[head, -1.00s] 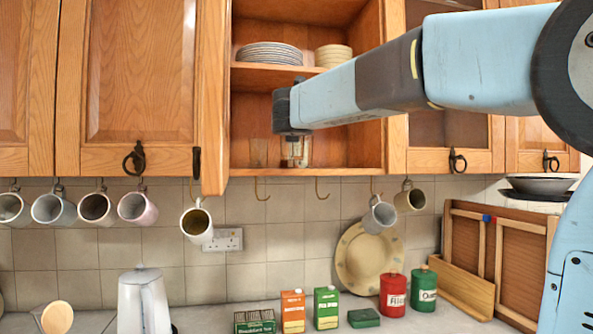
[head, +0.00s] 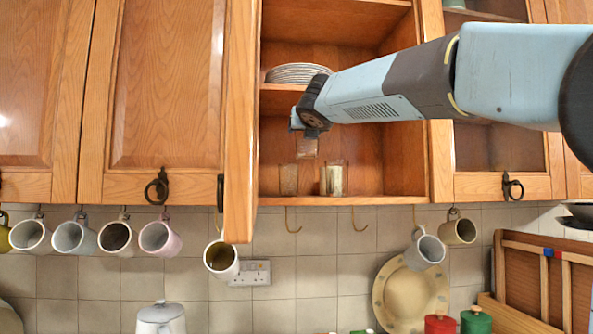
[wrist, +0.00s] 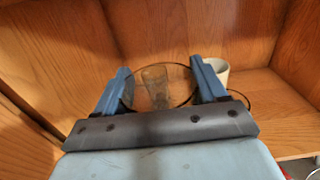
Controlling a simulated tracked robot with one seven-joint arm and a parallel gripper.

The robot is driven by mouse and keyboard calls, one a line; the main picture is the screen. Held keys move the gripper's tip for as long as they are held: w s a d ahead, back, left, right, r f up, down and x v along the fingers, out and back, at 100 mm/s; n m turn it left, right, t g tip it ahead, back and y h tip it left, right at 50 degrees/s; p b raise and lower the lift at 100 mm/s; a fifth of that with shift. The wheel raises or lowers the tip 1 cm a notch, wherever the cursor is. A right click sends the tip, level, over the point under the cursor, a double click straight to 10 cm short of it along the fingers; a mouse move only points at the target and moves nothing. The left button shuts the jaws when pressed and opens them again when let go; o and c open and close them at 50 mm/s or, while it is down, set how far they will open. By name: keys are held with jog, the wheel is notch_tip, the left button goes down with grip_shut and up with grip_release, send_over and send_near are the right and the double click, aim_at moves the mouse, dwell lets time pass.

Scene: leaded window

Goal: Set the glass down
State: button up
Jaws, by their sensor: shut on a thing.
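A clear brownish glass (head: 306,149) hangs below my gripper (head: 306,134), inside the open middle cupboard (head: 345,200). In the wrist view my gripper (wrist: 160,88) has its two blue fingers on opposite sides of the glass (wrist: 182,92), near its round rim. In the head view the held glass appears above the lower shelf floor, with a gap below it. Another clear glass (head: 288,180) stands on that shelf at the left. A pale cream cup (head: 334,181) stands to its right and also shows in the wrist view (wrist: 217,71).
Stacked plates (head: 298,73) sit on the upper shelf, close above my gripper. The open cupboard door (head: 240,120) stands at the left. The shelf's right side (head: 385,185) is bare. Mugs hang on hooks below, including a grey one (head: 427,248).

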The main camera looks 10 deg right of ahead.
jog(key=shift+w+a+f, duration=0.45)
jog(key=shift+w+f, duration=0.6)
jog(key=shift+f, duration=0.6)
jog(key=shift+w+a+f, duration=0.45)
jog(key=shift+w+f, duration=0.65)
jog(key=shift+f, duration=0.55)
jog(key=shift+w+a+f, duration=0.45)
jog(key=shift+w+f, duration=0.6)
jog(key=shift+f, duration=0.6)
jog(key=o, duration=1.2)
jog(key=s, duration=1.2)
